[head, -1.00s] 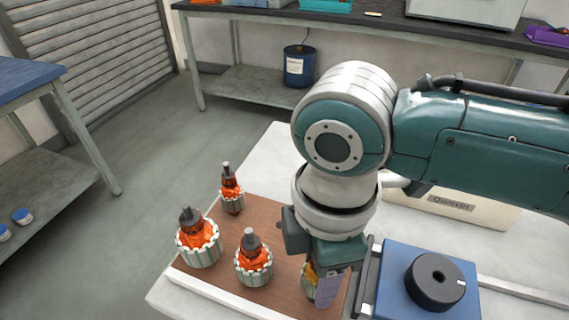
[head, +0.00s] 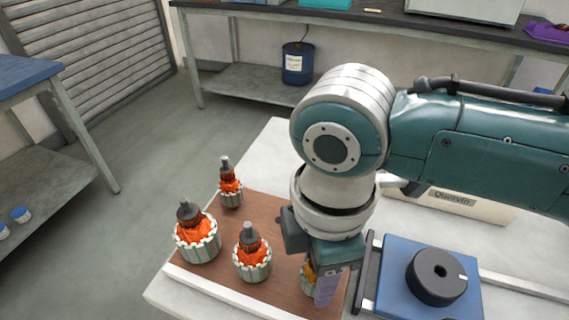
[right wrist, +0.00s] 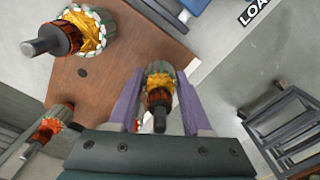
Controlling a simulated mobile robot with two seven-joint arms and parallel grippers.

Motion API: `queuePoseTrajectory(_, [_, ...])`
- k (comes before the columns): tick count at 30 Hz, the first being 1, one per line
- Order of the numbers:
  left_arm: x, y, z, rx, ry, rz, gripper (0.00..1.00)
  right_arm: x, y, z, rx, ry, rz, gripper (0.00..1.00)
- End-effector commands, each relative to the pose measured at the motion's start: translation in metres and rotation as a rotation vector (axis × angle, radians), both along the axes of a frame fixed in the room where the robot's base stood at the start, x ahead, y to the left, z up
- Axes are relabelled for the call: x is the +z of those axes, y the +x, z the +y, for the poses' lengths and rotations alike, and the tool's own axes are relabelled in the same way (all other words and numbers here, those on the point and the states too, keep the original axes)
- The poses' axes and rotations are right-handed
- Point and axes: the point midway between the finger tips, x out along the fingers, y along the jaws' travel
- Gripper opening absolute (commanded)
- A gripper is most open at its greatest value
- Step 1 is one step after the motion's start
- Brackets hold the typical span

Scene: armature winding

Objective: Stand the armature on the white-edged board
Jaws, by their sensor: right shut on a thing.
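My right gripper (head: 320,285) points down over the front right part of the brown, white-edged board (head: 212,286). Its purple fingers are shut on an armature with copper windings, a dark shaft and a pale slotted core (right wrist: 160,75). In the head view only a sliver of this held armature (head: 307,284) shows beside the finger. It looks upright and low over the board; I cannot tell if it touches. Three other armatures stand on the board: a large one (head: 197,238), a middle one (head: 252,258) and a slim one at the back (head: 231,186). My left gripper is out of view.
A blue fixture with a black round knob (head: 437,278) stands close to the right of the gripper. A cream box (head: 455,205) lies behind my arm. The white table (head: 270,160) is bare behind the board. Bare board lies between the slim armature and my gripper.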

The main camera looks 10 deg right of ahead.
Motion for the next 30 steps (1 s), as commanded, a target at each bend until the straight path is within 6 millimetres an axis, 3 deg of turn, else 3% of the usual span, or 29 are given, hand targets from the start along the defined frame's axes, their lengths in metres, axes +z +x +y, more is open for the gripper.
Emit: queuePoseTrajectory(30, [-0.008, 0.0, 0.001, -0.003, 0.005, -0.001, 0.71, -0.013, 0.0, 0.0, 0.001, 0.001, 0.0, 0.0])
